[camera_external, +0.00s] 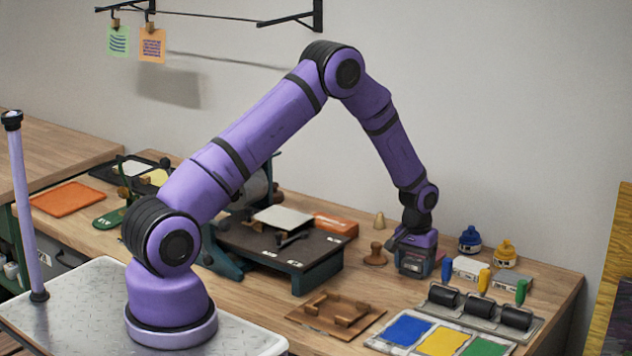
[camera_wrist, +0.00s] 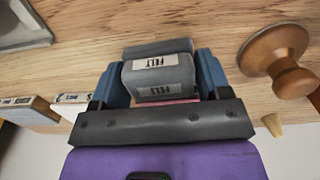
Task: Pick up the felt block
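The felt block (camera_wrist: 158,73) is grey with white labels reading FELT, seen in the wrist view between the two blue fingers of my gripper (camera_wrist: 161,82). Both fingers lie flush against its sides, with no clear gap. A pink strip shows below it, next to the gripper's dark bar. In the external view my gripper (camera_external: 413,266) is low over the right part of the wooden bench, and a dark grey body shows at its fingers. Whether the block touches the bench or is just clear of it I cannot tell.
A wooden knob stamp (camera_external: 374,256) and a small cone (camera_external: 379,220) stand close left of my gripper. White and grey labelled blocks (camera_external: 468,268), blue (camera_external: 470,240) and yellow (camera_external: 503,254) bottles stand right. Black rollers (camera_external: 478,306) and a paint tray (camera_external: 440,340) lie in front.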

